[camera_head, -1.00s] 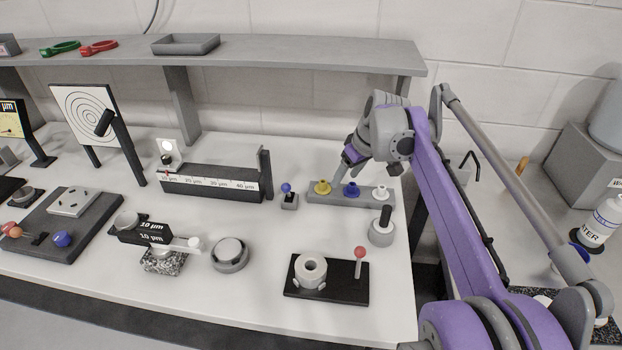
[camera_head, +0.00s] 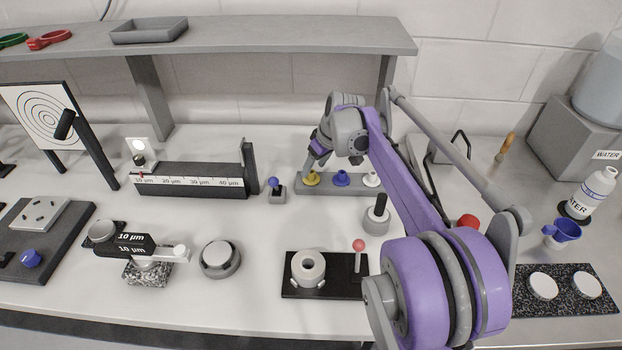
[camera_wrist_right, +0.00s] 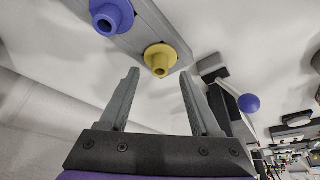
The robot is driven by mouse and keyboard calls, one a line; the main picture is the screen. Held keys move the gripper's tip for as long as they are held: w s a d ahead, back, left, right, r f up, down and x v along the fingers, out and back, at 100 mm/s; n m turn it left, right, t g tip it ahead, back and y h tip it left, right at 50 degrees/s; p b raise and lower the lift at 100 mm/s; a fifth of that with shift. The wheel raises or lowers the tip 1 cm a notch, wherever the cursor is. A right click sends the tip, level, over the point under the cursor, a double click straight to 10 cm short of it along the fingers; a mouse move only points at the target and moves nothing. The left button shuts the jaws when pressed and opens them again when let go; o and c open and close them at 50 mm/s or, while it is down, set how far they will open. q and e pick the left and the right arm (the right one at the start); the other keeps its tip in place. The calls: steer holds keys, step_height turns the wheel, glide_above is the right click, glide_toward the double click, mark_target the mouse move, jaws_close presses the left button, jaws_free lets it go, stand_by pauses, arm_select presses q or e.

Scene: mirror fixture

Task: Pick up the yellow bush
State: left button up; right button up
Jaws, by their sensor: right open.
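The yellow bush (camera_head: 311,178) sits at the left end of a grey holder bar (camera_head: 352,190), with a blue bush (camera_head: 341,178) and a white bush (camera_head: 371,179) to its right. In the right wrist view the yellow bush (camera_wrist_right: 161,59) shows just beyond the fingertips, roughly between them, with the blue bush (camera_wrist_right: 112,15) to its left. My right gripper (camera_wrist_right: 160,72) is open and empty. In the head view my right gripper (camera_head: 310,164) hangs at the yellow bush, and its fingers are partly hidden. My left gripper is not in view.
A blue-knobbed post (camera_head: 274,184) stands just left of the holder. A dark-handled grey cylinder (camera_head: 377,214) stands in front of its right end. The labelled black scale rail (camera_head: 190,181) lies further left, and a grey shelf (camera_head: 260,37) runs above behind.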

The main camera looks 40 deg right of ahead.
mark_target(311, 178)
steer(key=shift+x, duration=1.4)
steer(key=shift+s, duration=0.1)
jaws_close()
